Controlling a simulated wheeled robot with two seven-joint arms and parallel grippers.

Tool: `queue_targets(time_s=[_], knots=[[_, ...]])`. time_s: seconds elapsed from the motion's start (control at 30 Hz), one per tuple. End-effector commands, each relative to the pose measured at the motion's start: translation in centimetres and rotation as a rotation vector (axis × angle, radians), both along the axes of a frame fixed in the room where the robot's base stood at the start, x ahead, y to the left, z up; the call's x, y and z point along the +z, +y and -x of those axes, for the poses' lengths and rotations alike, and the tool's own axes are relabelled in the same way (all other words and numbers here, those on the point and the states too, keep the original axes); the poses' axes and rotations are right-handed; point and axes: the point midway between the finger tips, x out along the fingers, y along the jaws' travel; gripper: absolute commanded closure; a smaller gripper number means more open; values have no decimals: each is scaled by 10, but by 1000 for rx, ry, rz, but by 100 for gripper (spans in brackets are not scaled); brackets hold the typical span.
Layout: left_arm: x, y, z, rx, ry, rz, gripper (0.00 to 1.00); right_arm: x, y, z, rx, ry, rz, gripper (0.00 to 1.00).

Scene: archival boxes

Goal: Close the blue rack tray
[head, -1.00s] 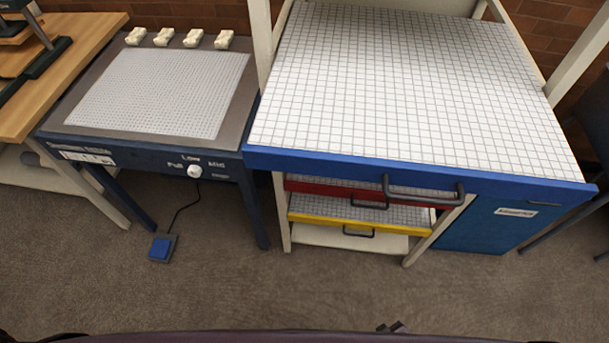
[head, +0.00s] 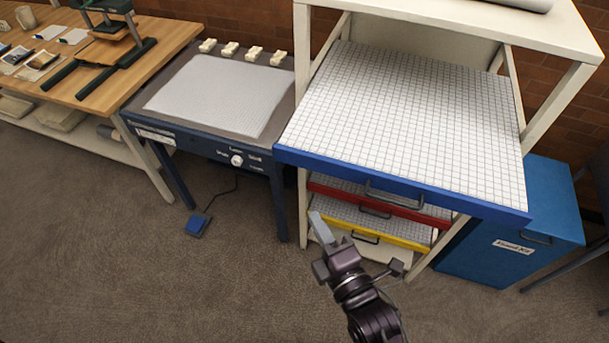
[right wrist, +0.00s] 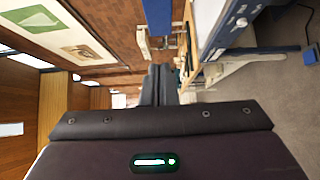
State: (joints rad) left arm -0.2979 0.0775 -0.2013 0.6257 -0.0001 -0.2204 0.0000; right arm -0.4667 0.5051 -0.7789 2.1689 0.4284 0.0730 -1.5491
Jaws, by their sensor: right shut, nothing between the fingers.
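The blue rack tray (head: 400,188) has a blue front with a dark handle (head: 393,196) and a white gridded top. It is pulled out of the pale rack (head: 302,110) and sticks out past the red tray (head: 425,215) and the yellow tray (head: 402,242) below. My right gripper (head: 318,223) is shut and empty, in front of the rack in the picture, lower than the blue tray's handle and apart from it. In the right wrist view the gripper's dark fingers (right wrist: 160,85) point away from the camera. My left gripper is not in view.
A dark blue table (head: 215,152) with a perforated top stands left of the rack, with a blue pedal (head: 198,225) on the floor. A wooden bench (head: 150,45) is farther left. A blue cabinet (head: 520,235) stands at the right. The carpet (head: 200,290) in front is clear.

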Motion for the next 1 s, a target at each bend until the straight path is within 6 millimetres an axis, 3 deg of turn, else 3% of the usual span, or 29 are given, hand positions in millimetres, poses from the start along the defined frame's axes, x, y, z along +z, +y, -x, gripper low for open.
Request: queue_targets(time_s=[0.17,0.4,0.5,0.7,1.0], knots=[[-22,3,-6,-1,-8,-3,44,-4,16,-33,-3,-5,-5,100],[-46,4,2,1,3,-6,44,-3,39,-78,-2,-4,-5,100],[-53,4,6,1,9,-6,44,-4,34,-94,-2,-3,0,100],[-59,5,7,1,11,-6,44,-2,28,-112,0,0,-1,100],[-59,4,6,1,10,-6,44,-1,26,-115,0,1,0,100]])
